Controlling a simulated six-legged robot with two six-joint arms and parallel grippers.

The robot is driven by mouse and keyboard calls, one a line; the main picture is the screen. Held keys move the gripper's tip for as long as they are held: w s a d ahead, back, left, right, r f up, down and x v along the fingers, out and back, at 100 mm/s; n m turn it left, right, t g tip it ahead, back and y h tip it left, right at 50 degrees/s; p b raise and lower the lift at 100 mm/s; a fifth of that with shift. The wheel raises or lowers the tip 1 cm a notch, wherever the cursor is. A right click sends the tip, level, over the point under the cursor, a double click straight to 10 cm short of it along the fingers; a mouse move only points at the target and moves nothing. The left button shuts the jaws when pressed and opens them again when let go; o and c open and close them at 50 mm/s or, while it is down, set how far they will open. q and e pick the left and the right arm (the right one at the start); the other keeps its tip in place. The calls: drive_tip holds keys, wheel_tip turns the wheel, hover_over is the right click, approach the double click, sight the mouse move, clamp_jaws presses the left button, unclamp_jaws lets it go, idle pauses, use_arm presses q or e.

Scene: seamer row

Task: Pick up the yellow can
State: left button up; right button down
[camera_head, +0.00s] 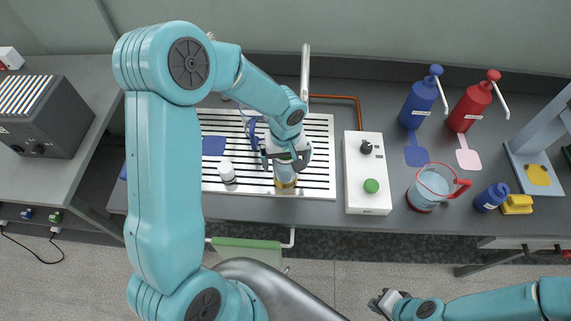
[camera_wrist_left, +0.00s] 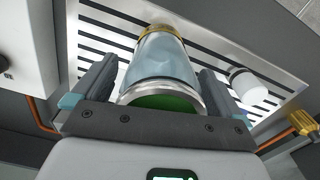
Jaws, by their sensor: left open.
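A metallic can (camera_head: 285,184) stands on the slatted white rack below my left gripper (camera_head: 286,160). Its lower part looks yellow-gold in the head view, and the gripper hides its upper part. In the left wrist view the can (camera_wrist_left: 165,58) has a pale blue-grey shiny body, a gold band at its far end and a green near end inside a silver rim. My left gripper is open, with one finger on each side of the can and visible gaps. My right gripper (camera_head: 388,302) is low at the bottom right, away from the counter; its fingers are too small to judge.
A white can (camera_head: 227,172) stands left on the rack (camera_head: 322,150). A white control box (camera_head: 368,175) with a green button stands right of it. Farther right are a jug (camera_head: 430,187), blue and red pump bottles (camera_head: 421,102) (camera_head: 470,105), and a blue container (camera_head: 491,197).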

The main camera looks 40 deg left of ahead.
use_arm(q)
drive_tip(key=shift+s, duration=0.1)
drive_tip(key=c, duration=1.5)
drive_tip(key=shift+r, duration=0.1)
